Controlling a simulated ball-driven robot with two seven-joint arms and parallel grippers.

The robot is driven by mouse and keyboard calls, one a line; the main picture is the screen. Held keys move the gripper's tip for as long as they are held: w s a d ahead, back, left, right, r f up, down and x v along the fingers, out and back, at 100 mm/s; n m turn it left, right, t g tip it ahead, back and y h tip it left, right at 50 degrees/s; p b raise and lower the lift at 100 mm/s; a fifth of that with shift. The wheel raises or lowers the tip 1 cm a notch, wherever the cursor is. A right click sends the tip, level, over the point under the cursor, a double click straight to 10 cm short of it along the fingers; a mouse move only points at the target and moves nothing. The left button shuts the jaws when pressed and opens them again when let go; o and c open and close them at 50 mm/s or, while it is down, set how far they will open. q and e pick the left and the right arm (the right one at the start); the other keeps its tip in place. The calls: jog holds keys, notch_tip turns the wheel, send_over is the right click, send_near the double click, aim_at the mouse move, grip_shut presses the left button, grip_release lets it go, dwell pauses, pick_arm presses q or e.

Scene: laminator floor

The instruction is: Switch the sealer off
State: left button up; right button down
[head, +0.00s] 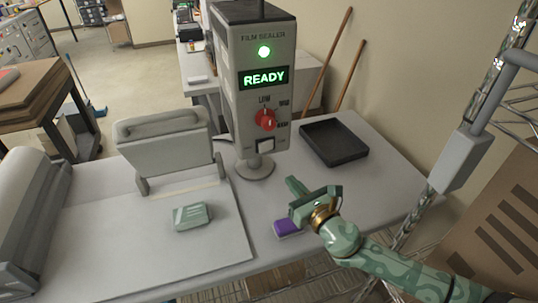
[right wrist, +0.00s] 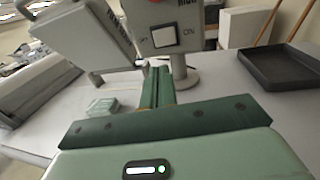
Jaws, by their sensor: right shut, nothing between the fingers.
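The film sealer (head: 264,95) is a grey upright box on a round foot on the table. Its green lamp is lit and its display glows READY. A red knob (head: 265,120) sits below the display. Under the knob is a white rocker switch (head: 266,145); in the right wrist view the switch (right wrist: 164,35) has ON at its right. My right gripper (head: 292,183) is shut and empty, low in front of the sealer and to its right, apart from it. Its closed fingers (right wrist: 157,75) point toward the sealer below the switch. My left gripper is not in view.
A black tray (head: 334,160) lies right of the sealer. A purple block (head: 287,228) lies beside my right gripper. A pale green pack (head: 192,216) lies on the left of the table near a raised hinged panel (head: 165,148). A wire rack (head: 515,100) stands at the right.

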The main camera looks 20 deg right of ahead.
jog(key=b, duration=0.2)
send_near(263, 149)
jog(key=x, duration=0.5)
jog(key=shift+w+f, duration=0.15)
jog(key=shift+w+a+b, duration=0.1)
jog(key=shift+w+b, duration=0.3)
jog(key=shift+w, duration=0.4)
jog(key=shift+w+a+r+m+h+p, duration=0.2)
jog(key=shift+a+r+m+h+p, duration=0.15)
jog(key=shift+m+h+p, duration=0.4)
jog(key=shift+b, duration=0.3)
jog(key=shift+f, duration=0.15)
